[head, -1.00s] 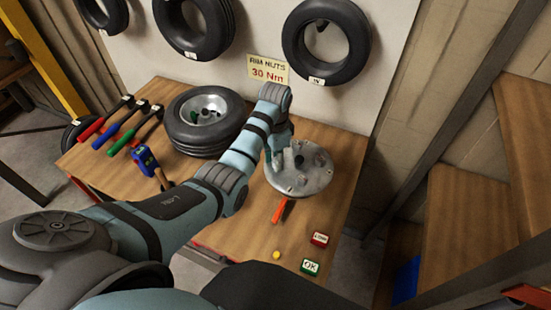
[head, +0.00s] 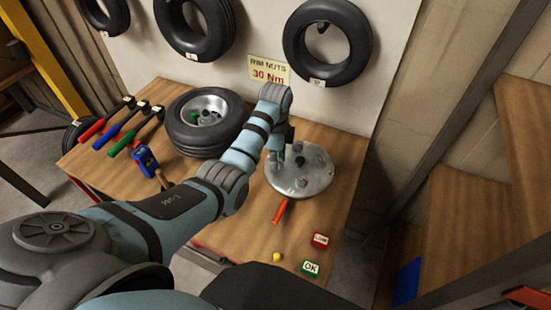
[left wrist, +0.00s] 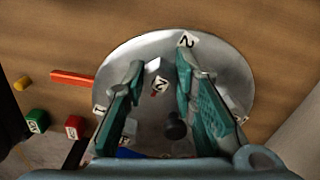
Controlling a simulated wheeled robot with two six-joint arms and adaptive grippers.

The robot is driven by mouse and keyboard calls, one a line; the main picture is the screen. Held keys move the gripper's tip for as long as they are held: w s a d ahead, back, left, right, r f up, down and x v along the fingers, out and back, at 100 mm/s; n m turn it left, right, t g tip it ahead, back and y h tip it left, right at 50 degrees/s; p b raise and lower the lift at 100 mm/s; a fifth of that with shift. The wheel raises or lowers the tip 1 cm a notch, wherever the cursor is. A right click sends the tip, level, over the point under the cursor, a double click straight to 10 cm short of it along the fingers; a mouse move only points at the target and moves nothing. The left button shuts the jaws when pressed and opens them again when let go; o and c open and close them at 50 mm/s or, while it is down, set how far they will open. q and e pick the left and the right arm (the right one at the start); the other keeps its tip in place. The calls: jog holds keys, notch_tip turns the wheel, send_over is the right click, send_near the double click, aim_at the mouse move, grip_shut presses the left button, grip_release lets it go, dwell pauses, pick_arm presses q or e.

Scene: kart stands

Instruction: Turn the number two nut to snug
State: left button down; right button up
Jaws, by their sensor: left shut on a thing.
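A round metal rim plate (head: 318,182) lies on the bench, with a dark post (head: 300,159) near its middle. In the left wrist view the plate (left wrist: 150,45) has a "2" tag (left wrist: 186,40) at its edge and a "1" tag (left wrist: 99,109) at the left. My left gripper (head: 278,151) is over the left part of the plate. In the left wrist view its fingers (left wrist: 159,70) are shut on the number two nut (left wrist: 155,84), which shows a "2" and a red mark. The contact is hard to see. My right gripper is not in view.
An orange stick (head: 279,211) lies beside the plate. A wheel (head: 228,130), a blue tool (head: 147,160) and several colored-handled tools (head: 122,138) are left.

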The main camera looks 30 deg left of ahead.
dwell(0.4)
pick_arm(q)
jog(key=c, duration=1.3)
grip_release()
jog(key=shift+c, duration=0.2)
